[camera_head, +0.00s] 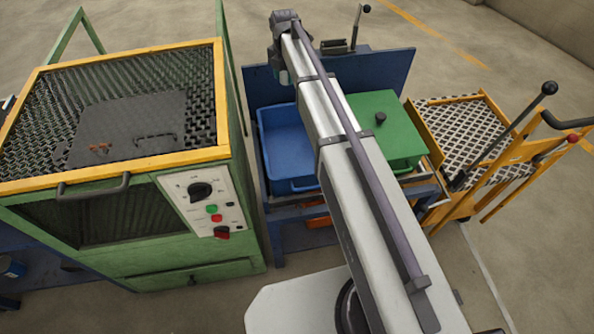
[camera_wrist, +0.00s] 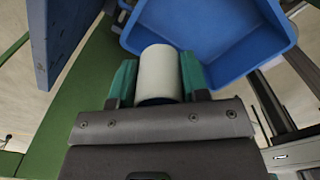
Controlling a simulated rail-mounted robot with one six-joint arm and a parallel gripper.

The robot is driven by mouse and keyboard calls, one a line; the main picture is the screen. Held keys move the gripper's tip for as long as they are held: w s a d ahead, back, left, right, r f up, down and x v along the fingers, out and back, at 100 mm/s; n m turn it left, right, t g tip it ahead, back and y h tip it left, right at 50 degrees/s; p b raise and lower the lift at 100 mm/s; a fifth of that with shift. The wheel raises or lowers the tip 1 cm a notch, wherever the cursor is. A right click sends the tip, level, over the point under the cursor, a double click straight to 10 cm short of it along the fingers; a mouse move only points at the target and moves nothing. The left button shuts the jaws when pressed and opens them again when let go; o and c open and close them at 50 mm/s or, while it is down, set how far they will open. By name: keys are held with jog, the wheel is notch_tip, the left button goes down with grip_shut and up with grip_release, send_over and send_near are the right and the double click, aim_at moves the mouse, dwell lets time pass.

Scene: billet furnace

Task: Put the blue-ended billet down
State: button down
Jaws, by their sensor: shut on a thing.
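The billet (camera_wrist: 160,70) is a pale grey-white cylinder with a dark blue band at its lower end in the wrist view. My gripper (camera_wrist: 157,80) is shut on it, with a teal finger on each side. In the wrist view the blue bin (camera_wrist: 235,62) lies just beyond and to the right of the billet. In the head view my gripper (camera_head: 282,76) is small and partly hidden by my arm, near the back edge of the blue bin (camera_head: 296,186). I cannot make out the billet clearly there. The bin's visible floor looks empty.
A green lidded box (camera_head: 385,130) with a black knob stands right of the bin, on the blue bench. The bench's upright blue back panel (camera_head: 385,72) rises behind them. A green furnace (camera_head: 130,250) stands left, a yellow cart (camera_head: 455,165) right.

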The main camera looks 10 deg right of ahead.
jog(key=s+f+b, duration=0.9)
jog(key=s+f, duration=0.2)
jog(key=f, duration=0.2)
jog(key=b, duration=0.1)
send_near(300, 168)
notch_tip(300, 168, down, 8)
jog(key=b, duration=1)
jog(key=shift+w+r+b, duration=0.1)
jog(key=shift+r+b, duration=0.15)
jog(key=shift+b, duration=0.05)
jog(key=shift+r+p, duration=0.3)
jog(key=shift+f, duration=0.25)
jog(key=c, duration=0.6)
grip_release()
jog(key=shift+r, duration=0.1)
